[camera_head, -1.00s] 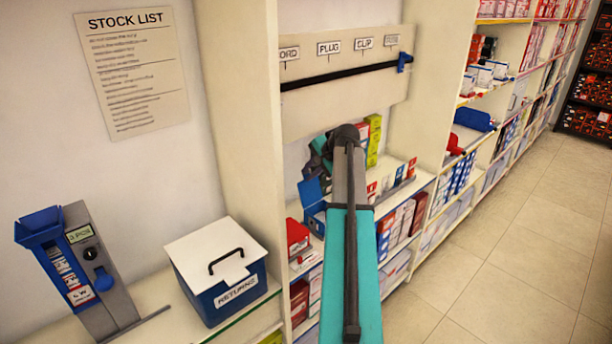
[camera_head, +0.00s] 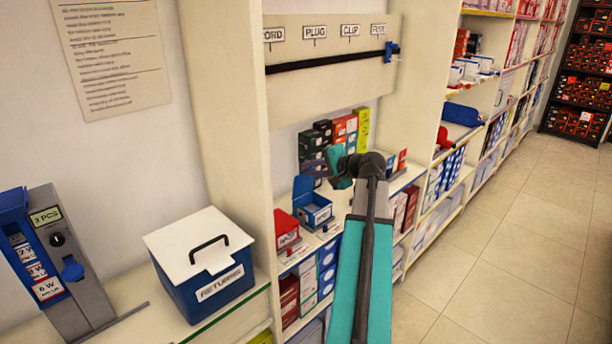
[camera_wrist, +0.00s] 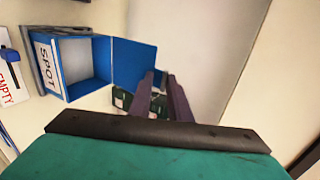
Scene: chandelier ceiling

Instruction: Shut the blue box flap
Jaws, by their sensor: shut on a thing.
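The blue box (camera_head: 318,215) stands on the shelf with its flap (camera_head: 303,187) standing open. In the wrist view the box (camera_wrist: 78,85) has a label reading "SPOT", and its flap (camera_wrist: 133,62) is swung out to the right of the opening. My gripper (camera_head: 308,171) is at the flap's upper edge. In the wrist view my gripper's two dark fingers (camera_wrist: 161,78) reach the free edge of the flap, with a bit of blue between the tips. They are shut on the flap. The inside of the box looks empty in the wrist view.
A red box (camera_head: 285,231) stands just left of the blue box. Several dark green and red cartons (camera_head: 325,138) stand behind my gripper. A Returns bin (camera_head: 205,268) is on the nearer counter. An upright shelf panel (camera_head: 228,120) stands between them.

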